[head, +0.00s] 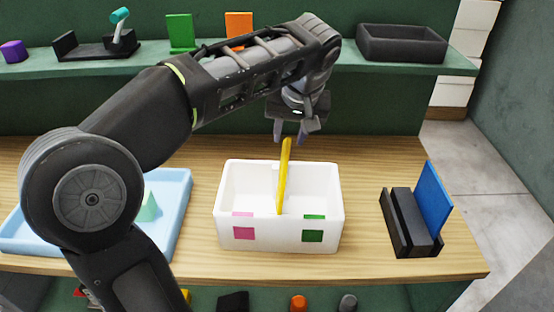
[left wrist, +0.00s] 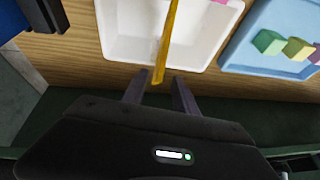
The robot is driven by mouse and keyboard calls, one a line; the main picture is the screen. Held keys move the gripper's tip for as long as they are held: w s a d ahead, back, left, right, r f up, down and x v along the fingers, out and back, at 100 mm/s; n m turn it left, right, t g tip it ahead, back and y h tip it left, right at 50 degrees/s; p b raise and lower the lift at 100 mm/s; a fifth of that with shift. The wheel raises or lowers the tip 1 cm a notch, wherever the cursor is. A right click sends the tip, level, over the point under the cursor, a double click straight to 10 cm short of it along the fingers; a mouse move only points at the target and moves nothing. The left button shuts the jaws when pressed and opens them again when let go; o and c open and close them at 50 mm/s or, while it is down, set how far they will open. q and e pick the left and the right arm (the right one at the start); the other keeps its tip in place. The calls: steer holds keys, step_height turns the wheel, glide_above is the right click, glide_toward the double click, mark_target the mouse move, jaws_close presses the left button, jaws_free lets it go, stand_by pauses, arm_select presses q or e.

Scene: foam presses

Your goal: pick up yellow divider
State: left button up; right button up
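The yellow divider (head: 284,180) stands upright across the middle of the white box (head: 277,239), splitting it into two compartments. Its top sticks up above the rim. My left gripper (head: 289,140) is over the far side of the box, by the divider's far upper end. In the left wrist view the gripper's two fingers (left wrist: 160,98) are apart, with the near end of the yellow divider (left wrist: 164,58) showing between or just beyond them. I see no contact. My right gripper is not in view.
A blue tray (head: 180,215) with foam blocks lies left of the box, partly behind my arm. A black holder (head: 407,222) with a blue panel (head: 433,200) stands to the right. A shelf (head: 350,68) behind carries a dark bin (head: 402,45). Bare table lies between box and holder.

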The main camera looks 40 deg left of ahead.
arm_select(q)
steer(key=shift+w+a, duration=0.1)
steer(key=shift+s+d+r, duration=0.15)
steer(key=shift+s+d, duration=0.1)
steer(key=shift+x, duration=1.4)
steer(key=shift+w+a+f+p, duration=0.2)
steer(key=shift+f+p, duration=0.25)
steer(key=shift+f, duration=0.05)
steer(key=x, duration=0.4)
steer(key=shift+p, duration=0.4)
jaws_close()
